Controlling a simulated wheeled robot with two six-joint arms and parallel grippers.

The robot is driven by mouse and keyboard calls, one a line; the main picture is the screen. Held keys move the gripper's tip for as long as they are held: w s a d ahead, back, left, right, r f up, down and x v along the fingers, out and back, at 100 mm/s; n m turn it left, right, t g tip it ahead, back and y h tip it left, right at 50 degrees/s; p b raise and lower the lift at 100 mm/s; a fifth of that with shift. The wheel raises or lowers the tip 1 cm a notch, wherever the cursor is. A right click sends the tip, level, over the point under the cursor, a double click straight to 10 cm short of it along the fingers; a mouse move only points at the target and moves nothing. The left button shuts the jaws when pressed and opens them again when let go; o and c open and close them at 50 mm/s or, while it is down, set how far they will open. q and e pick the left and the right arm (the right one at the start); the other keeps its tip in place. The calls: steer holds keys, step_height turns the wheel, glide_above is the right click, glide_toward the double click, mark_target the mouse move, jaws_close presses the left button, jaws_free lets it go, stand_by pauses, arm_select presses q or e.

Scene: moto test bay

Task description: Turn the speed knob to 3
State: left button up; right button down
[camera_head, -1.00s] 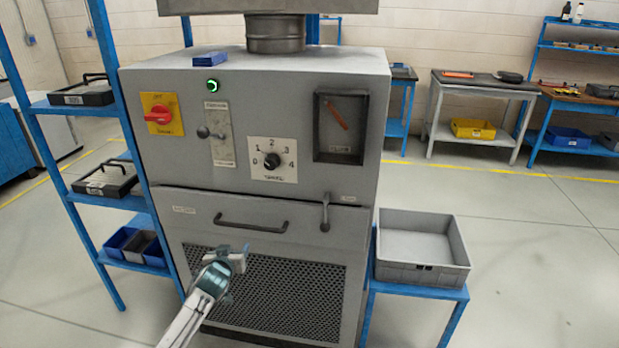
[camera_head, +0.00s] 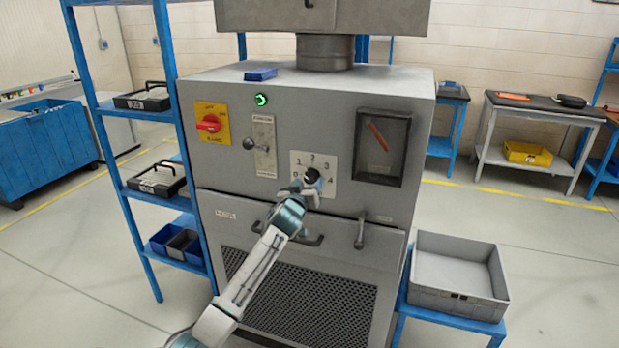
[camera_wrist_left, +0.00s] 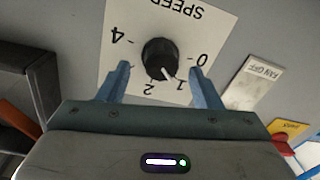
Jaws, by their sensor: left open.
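The speed knob (camera_head: 312,176) is black and round, on a white dial plate (camera_head: 335,165) numbered 0 to 4 on the grey machine's front. In the left wrist view the plate appears upside down, and the knob (camera_wrist_left: 157,50) has a white pointer aimed at about 1. My left gripper (camera_head: 306,190) is in front of the dial and covers its lower left part. In the left wrist view my left gripper (camera_wrist_left: 160,70) is open, with one finger on each side of the knob and visible gaps to it. The 3 is hidden there. My right gripper is not in view.
A red switch on a yellow plate (camera_head: 212,123) and a lever (camera_head: 250,143) sit left of the dial. Below are a drawer handle and a latch (camera_head: 361,232). A grey bin (camera_head: 457,275) stands at the right.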

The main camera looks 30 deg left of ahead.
arm_select(q)
steer(key=shift+x, duration=1.15)
steer(key=shift+c, duration=0.2)
steer(key=c, duration=1)
steer(key=shift+o, duration=0.3)
